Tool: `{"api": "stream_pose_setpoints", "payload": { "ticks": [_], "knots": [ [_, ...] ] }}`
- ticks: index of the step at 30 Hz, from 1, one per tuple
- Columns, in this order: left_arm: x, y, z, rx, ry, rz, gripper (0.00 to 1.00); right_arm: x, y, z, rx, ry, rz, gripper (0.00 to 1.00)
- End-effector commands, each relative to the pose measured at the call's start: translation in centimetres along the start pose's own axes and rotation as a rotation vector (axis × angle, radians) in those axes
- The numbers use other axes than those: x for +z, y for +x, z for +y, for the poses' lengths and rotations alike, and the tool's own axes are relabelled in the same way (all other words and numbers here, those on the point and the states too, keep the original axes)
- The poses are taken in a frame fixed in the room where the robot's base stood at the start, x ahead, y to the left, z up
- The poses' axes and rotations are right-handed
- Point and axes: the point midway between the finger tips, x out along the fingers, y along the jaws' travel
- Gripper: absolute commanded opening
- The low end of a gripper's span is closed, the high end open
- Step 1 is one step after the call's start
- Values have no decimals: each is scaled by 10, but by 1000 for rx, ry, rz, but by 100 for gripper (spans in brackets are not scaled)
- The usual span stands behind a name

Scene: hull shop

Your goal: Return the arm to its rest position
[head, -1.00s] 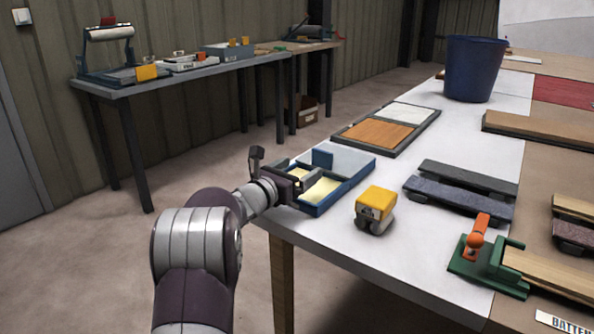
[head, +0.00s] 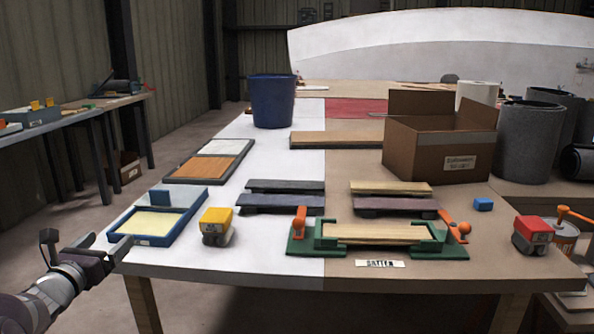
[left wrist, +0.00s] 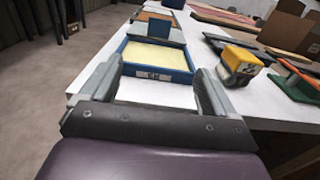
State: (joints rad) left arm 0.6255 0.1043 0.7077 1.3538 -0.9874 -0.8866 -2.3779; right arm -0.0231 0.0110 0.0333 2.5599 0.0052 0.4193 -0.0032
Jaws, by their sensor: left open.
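My left gripper (head: 106,244) is at the lower left of the head view, by the table's front left corner. It is open, and I see nothing between its fingers. In the left wrist view its two fingers (left wrist: 158,88) stand apart, pointing toward a blue tray. The blue tray (head: 185,226) holds a pale yellow pad and lies on the white part of the table, just beyond the fingertips; it also shows in the left wrist view (left wrist: 158,74). My right gripper is not in view.
A yellow-topped block (head: 217,222) stands right of the tray. A green clamping jig (head: 300,244) with orange handles sits at the front middle. A cardboard box (head: 425,150) and a blue bin (head: 272,100) stand farther back. Floor is open left of the table.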

Motion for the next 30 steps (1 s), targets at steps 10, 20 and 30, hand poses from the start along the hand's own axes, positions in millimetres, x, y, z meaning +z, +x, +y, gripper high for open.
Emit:
{"api": "stream_pose_setpoints", "payload": {
  "ticks": [10,20,30],
  "knots": [
    [-24,-4,22,135,-433,64,89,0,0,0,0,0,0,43],
    [-109,-54,42,635,-1391,98,89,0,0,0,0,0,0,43],
    [-217,-196,-116,1764,-2435,-199,89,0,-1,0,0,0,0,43]
  ]
}}
